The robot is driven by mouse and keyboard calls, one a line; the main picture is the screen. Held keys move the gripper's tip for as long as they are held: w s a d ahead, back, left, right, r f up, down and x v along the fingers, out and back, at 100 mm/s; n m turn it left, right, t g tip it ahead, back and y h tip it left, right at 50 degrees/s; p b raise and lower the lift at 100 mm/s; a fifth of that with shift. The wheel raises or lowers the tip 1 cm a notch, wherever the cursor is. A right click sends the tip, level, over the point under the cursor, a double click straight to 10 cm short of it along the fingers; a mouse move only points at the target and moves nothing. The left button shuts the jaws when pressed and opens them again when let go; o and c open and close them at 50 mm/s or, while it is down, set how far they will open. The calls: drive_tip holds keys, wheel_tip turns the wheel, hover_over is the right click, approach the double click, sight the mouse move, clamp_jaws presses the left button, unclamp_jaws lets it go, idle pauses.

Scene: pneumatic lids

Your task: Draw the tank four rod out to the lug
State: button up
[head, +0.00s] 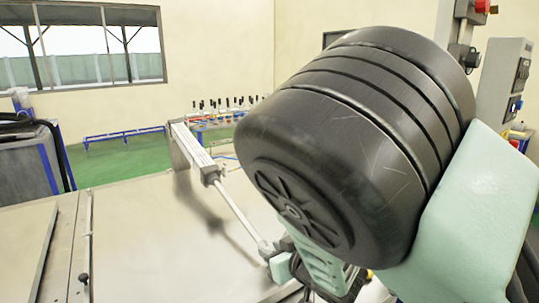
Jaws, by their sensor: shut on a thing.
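A pneumatic cylinder (192,148) with a pale metal body is fixed to an upright bracket at the back of the flat metal tank lid (135,225). Its thin bright rod (233,212) reaches out of the cylinder, sloping down toward the front right. The rod's end fitting (265,247) is at my gripper (274,259), which is shut on it low in the middle of the view. My large dark wrist and pale green arm hide the area to the right and part of the gripper. I cannot make out the lug.
A bar with a small black knob (84,279) runs along the lid's left side. A dark grey tank with hoses (30,160) stands at the far left. A blue rack of valves (225,115) is behind the cylinder. The lid's left half is clear.

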drive_tip(key=shift+s+d+f+b, duration=0.2)
drive_tip(key=shift+s+d, duration=0.2)
drive_tip(key=shift+s, duration=0.15)
drive_tip(key=shift+s+d+f+b, duration=0.1)
drive_tip(key=shift+s+d+b, duration=0.05)
drive_tip(key=shift+s+d, duration=0.3)
drive_tip(key=shift+a, duration=0.1)
drive_tip(key=o, duration=1.1)
drive_tip(key=shift+r, duration=0.1)
drive_tip(key=shift+s, duration=0.1)
drive_tip(key=shift+s+r, duration=0.2)
drive_tip(key=p+v, duration=0.1)
drive_tip(key=v, duration=0.4)
drive_tip(key=shift+s+d, duration=0.1)
drive_tip(key=shift+d, duration=0.1)
drive_tip(key=shift+r, duration=0.1)
